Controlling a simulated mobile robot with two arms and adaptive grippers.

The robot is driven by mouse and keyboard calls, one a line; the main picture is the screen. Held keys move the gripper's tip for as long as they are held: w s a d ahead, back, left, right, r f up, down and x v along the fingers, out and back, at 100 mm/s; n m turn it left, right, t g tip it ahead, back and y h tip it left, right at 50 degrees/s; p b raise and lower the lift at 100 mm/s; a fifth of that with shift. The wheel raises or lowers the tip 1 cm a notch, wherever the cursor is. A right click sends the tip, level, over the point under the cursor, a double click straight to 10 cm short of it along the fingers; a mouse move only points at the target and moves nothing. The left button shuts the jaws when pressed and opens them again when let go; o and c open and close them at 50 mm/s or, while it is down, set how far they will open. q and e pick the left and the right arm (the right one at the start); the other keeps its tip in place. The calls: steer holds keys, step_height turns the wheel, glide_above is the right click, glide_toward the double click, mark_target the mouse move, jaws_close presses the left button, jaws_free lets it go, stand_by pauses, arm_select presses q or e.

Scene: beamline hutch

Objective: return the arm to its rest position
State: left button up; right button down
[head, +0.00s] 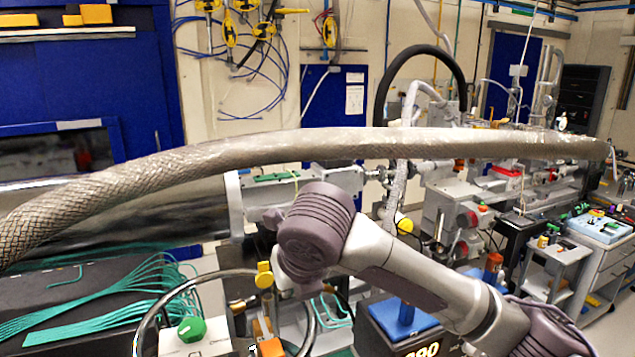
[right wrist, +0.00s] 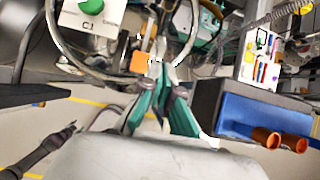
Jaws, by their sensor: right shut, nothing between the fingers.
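My right arm (head: 400,265) comes in from the lower right of the head view. It is bent, with its purple-capped joint raised over the bench equipment. In the right wrist view my right gripper (right wrist: 160,72) is shut and empty, its teal and grey fingers drawn together. Its tips appear beside an orange knob (right wrist: 141,62) in the picture; I cannot tell the gap between them. In the head view the gripper is low behind the arm and hard to make out. My left gripper is not in view.
A thick braided hose (head: 300,147) crosses the head view above my arm. A box with a green knob (head: 192,329) and a ring-shaped handle stand lower left. A blue-topped box (head: 403,318) is below the arm. Green cables (head: 130,297) lie at left; a white cart (head: 556,265) stands right.

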steer(key=s+d+f+m+y, duration=0.1)
steer(key=s+d+f+m, duration=0.1)
steer(key=s+f+m, duration=0.35)
steer(key=s+d+f+m+g+y, duration=0.1)
steer(key=s+d+f+m, duration=0.15)
steer(key=f+m, duration=0.65)
steer(key=s+d+f+m+y, duration=0.1)
steer(key=s+d+f+m, duration=0.2)
steer(key=f+m, duration=0.4)
steer(key=s+d+f+m+g+h, duration=0.1)
steer(key=s+d+f+m+h, duration=0.3)
steer(key=s+d+m, duration=0.5)
steer(key=s+d+f+m+g+h, duration=0.1)
steer(key=s+d+f+m, duration=0.65)
steer(key=s+d, duration=0.2)
step_height(320, 180, down, 34)
steer(key=s+f+g+b, duration=0.1)
steer(key=s+b, duration=0.1)
steer(key=b, duration=0.6)
steer(key=s+d+f+b, duration=0.1)
steer(key=s+f+b, duration=0.2)
steer(key=s+f, duration=0.5)
steer(key=s+d+f+g+b, duration=0.1)
steer(key=s+f+b, duration=0.2)
steer(key=s+f, duration=0.5)
step_height(320, 180, down, 5)
steer(key=shift+d+r+h, duration=0.1)
steer(key=shift+d+h, duration=0.1)
steer(key=shift+h, duration=0.1)
